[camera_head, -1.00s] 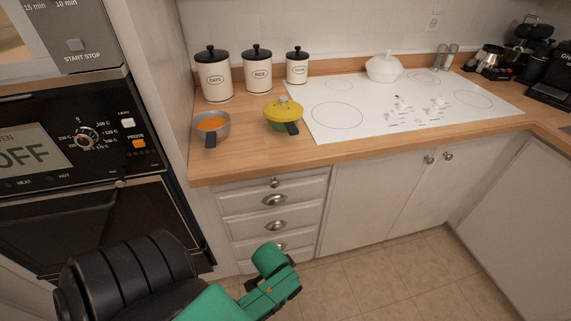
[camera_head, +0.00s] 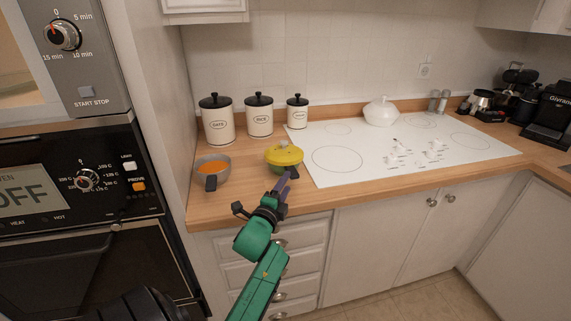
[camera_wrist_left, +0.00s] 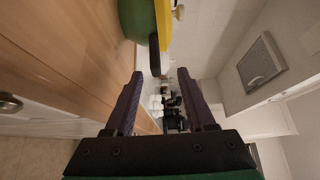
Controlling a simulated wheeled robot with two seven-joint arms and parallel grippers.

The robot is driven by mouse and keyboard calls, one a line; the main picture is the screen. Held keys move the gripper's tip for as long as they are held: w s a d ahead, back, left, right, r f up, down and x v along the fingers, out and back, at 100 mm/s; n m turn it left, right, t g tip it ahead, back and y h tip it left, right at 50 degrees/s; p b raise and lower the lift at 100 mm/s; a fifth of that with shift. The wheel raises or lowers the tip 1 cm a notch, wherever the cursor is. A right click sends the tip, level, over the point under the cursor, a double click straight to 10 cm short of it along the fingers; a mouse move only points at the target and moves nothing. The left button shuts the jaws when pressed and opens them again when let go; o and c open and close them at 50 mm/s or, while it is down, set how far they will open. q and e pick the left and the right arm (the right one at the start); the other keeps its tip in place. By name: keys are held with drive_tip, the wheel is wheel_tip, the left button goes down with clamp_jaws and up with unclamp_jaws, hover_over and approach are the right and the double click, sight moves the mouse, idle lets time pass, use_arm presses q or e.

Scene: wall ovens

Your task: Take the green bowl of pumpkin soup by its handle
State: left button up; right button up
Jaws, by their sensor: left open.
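My left gripper (camera_head: 286,180) is open just in front of the bowl. In the left wrist view, the green bowl (camera_wrist_left: 137,18) is at the top and its black handle (camera_wrist_left: 154,55) lies beyond and above the gap between the open fingers (camera_wrist_left: 162,85). My right gripper is not in view.
A grey pan of orange soup (camera_head: 211,168) stands to the left. Canisters (camera_head: 217,123) line the wall behind. The hob (camera_head: 337,178) is to the right, with a white lidded dish (camera_head: 381,113) at its back. Drawers (camera_head: 305,255) are below the counter edge.

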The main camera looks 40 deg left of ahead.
sight(292, 171)
use_arm(q)
drive_tip(key=x, duration=0.5)
drive_tip(key=f+p+x, duration=0.1)
drive_tip(key=x, duration=0.1)
drive_tip(key=shift+w+a, duration=0.3)
drive_tip(key=shift+a, duration=0.05)
drive_tip(key=shift+s+r, duration=0.1)
drive_tip(key=shift+r, duration=0.05)
clamp_jaws()
idle(0.6)
drive_tip(key=shift+r, duration=0.1)
